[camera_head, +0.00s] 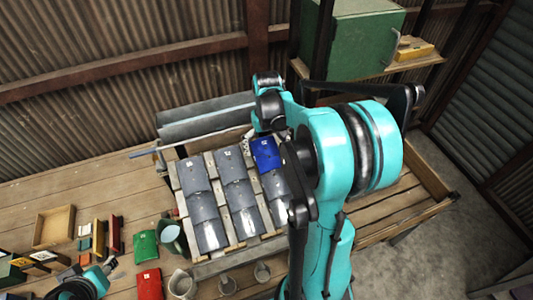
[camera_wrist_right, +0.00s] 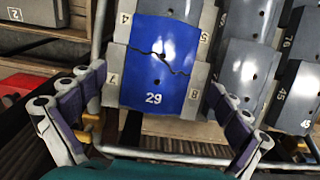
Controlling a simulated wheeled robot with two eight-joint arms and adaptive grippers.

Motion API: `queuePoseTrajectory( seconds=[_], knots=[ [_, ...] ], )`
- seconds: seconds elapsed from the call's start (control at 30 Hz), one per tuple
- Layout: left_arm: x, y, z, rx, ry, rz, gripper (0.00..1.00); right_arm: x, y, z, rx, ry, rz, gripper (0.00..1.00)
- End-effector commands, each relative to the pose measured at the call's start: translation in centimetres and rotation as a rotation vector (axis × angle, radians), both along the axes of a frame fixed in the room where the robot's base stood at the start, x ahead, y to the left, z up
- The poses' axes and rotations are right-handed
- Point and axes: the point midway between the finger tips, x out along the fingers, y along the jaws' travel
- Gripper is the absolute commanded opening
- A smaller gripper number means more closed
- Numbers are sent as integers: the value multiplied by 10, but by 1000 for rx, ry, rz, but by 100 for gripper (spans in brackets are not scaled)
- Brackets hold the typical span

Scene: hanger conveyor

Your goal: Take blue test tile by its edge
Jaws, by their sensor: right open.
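The blue test tile (camera_head: 266,153) lies at the top of the right column of tiles on a sloped slatted rack. In the right wrist view the blue tile (camera_wrist_right: 157,75) bears the number 29 and a dark jagged crack line. In the head view my right arm partly hides this gripper. Part of my left arm (camera_head: 92,283) shows at the bottom left; its jaws are unclear.
Grey tiles (camera_head: 203,205) fill the rack's columns. A green cabinet (camera_head: 350,45) stands behind.

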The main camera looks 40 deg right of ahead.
Motion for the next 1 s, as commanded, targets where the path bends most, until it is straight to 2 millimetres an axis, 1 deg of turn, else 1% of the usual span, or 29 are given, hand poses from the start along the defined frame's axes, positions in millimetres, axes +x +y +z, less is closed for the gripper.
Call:
queuePoseTrajectory(
  seconds=[0.03,0.1,0.2,0.3,0.47,0.5,0.57,0.6,0.67,0.7,0.73,1.0],
  knots=[
    [0,0,-3,0,0,0,40,-1,-1,-10,0,0,-1,100],
    [0,0,-5,0,0,0,40,-1,-1,-21,0,-1,0,100],
    [0,0,-7,0,0,0,40,-1,-1,-30,-1,-2,0,100],
    [0,0,-7,0,0,0,40,-1,-1,-34,-1,-2,0,100],
    [0,0,-6,0,0,0,40,-1,-1,-33,-1,-2,0,100],
    [0,0,-6,0,0,0,40,-1,-1,-33,-1,-2,0,95],
    [0,0,-6,0,0,0,40,-1,-1,-33,-1,-2,0,79],
    [0,0,-6,0,0,0,40,-1,-1,-33,-1,-2,0,68],
    [0,0,-6,0,0,0,40,-1,-1,-33,-1,-2,0,52],
    [0,0,-6,0,0,0,40,-1,-1,-33,-1,-2,0,42],
    [0,0,-6,0,0,0,40,-1,-1,-33,-1,-2,0,39],
    [0,0,-6,0,0,0,40,-1,-1,-32,-1,-2,0,39]
  ],
)
